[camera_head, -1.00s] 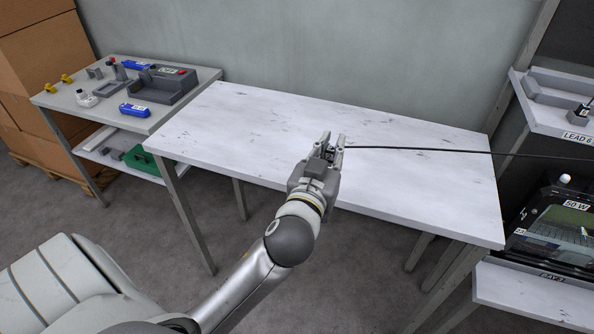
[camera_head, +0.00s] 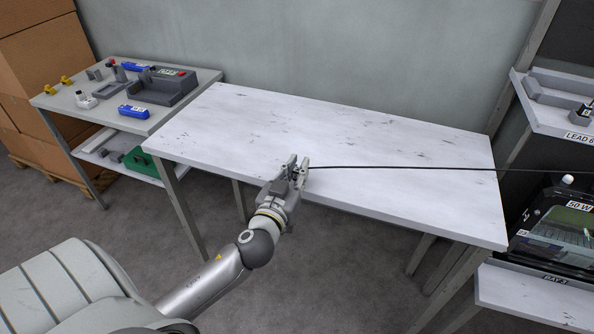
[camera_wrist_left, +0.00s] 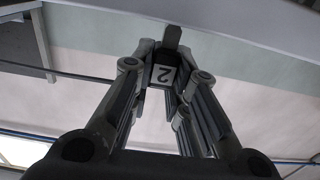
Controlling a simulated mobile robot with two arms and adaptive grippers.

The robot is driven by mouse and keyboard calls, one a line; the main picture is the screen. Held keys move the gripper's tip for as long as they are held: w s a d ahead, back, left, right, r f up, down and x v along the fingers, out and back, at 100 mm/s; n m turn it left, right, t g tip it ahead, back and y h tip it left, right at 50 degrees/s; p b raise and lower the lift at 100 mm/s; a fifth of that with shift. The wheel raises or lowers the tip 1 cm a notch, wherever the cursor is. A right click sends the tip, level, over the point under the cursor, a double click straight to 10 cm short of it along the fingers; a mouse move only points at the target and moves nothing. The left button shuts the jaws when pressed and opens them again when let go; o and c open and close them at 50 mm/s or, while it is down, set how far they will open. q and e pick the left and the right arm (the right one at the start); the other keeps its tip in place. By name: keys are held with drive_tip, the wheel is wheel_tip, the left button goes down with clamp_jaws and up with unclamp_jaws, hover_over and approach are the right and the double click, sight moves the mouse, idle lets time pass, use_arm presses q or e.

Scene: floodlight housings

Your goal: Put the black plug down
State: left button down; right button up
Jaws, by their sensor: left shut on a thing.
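My left gripper (camera_head: 299,165) is shut on the black plug (camera_head: 294,174) above the front part of the white table (camera_head: 390,140). In the head view the fingers cover most of the plug. In the left wrist view the plug (camera_wrist_left: 171,40) is a dark block between the fingertips, with a white label (camera_wrist_left: 165,74) reading 2. A thin black cable (camera_head: 400,168) runs from the gripper to the right, past the table edge. I cannot tell how high the plug is above the table. My right gripper is not in view.
The white tabletop looks clear apart from the cable. A grey side table (camera_head: 75,98) at left holds blue blocks, a grey fixture (camera_head: 165,88) and small parts. At right are a shelf labelled LEAD 6 (camera_head: 578,136) and a 50 W floodlight housing (camera_head: 560,225).

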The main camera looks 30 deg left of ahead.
use_arm(q)
drive_tip(key=shift+f, duration=0.15)
drive_tip(key=c, duration=1.4)
unclamp_jaws()
drive_tip(key=shift+r, duration=0.2)
